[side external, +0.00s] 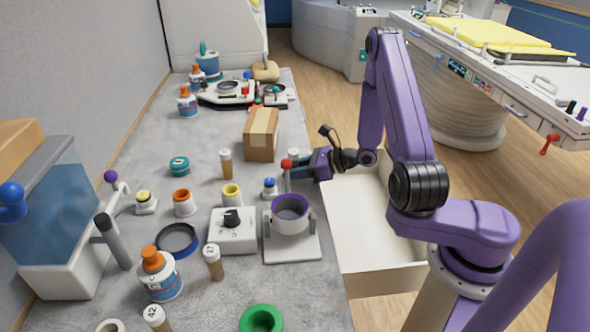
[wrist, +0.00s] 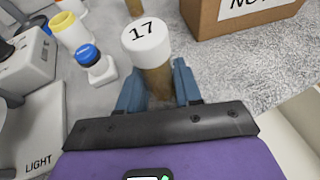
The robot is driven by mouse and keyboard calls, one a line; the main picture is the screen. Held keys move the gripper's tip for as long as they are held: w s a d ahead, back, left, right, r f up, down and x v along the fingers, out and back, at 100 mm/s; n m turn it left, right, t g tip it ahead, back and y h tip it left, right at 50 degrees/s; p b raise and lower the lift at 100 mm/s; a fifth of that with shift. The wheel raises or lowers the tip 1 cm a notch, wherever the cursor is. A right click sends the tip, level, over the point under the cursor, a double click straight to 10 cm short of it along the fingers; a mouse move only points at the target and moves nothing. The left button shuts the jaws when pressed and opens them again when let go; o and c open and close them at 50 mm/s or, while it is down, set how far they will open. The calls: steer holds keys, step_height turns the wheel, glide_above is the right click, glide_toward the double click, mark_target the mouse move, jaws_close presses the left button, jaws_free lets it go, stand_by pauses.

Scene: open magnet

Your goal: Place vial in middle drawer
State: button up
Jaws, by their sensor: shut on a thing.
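My gripper (side external: 303,170) reaches over the right edge of the counter, and its blue fingers also show in the wrist view (wrist: 158,90). It is shut on a brown vial with a white cap marked 17 (wrist: 148,42). In the side view the vial's white cap (side external: 293,154) shows just behind the fingers; most of its body is hidden. The vial looks upright at the counter; I cannot tell whether its base touches. An open, cream-coloured drawer (side external: 365,225) sticks out from the counter's right side, below my arm. It looks empty where visible. I cannot tell which drawer level it is.
A cardboard box (side external: 261,134) stands just beyond my gripper. A red-knobbed lever (side external: 287,163) and a blue-capped bottle (side external: 269,188) are close to it. A white stand with a purple-rimmed cup (side external: 290,212) is nearer. Other vials (side external: 225,164) and jars crowd the counter.

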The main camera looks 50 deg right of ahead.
steer(key=shift+f, duration=0.15)
steer(key=o, duration=1.1)
steer(key=shift+c, duration=0.2)
